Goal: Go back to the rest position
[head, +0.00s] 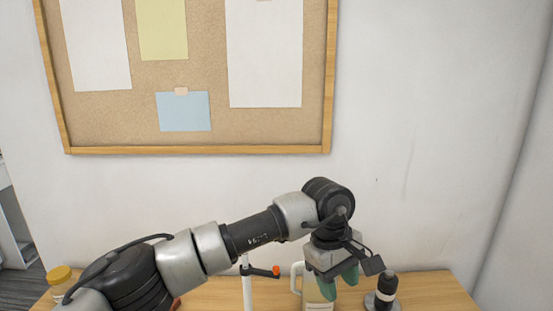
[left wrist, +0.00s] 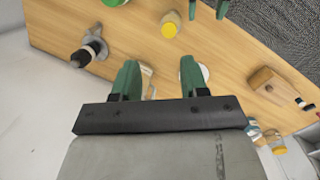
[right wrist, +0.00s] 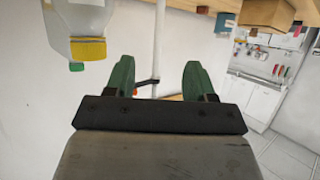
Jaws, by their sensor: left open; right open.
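My left gripper (head: 339,285) hangs over the wooden table, with its green fingers pointing down. In the left wrist view my left gripper (left wrist: 157,82) is open, with its fingers spread above the tabletop and part of a pale container (left wrist: 147,80) visible beyond and between them. My right gripper (right wrist: 158,82) shows in the right wrist view, open, with nothing held between its fingers. A white post (right wrist: 158,45) stands behind the gap between them. The right arm is not in the head view.
The wooden table (head: 425,290) runs below a cork board (head: 205,85) on the wall. A black and white device (head: 385,290) stands right of the left gripper. A white post with an orange knob (head: 247,285) and a yellow-lidded jar (head: 59,275) are further left. A wooden block (left wrist: 282,87) lies on the table.

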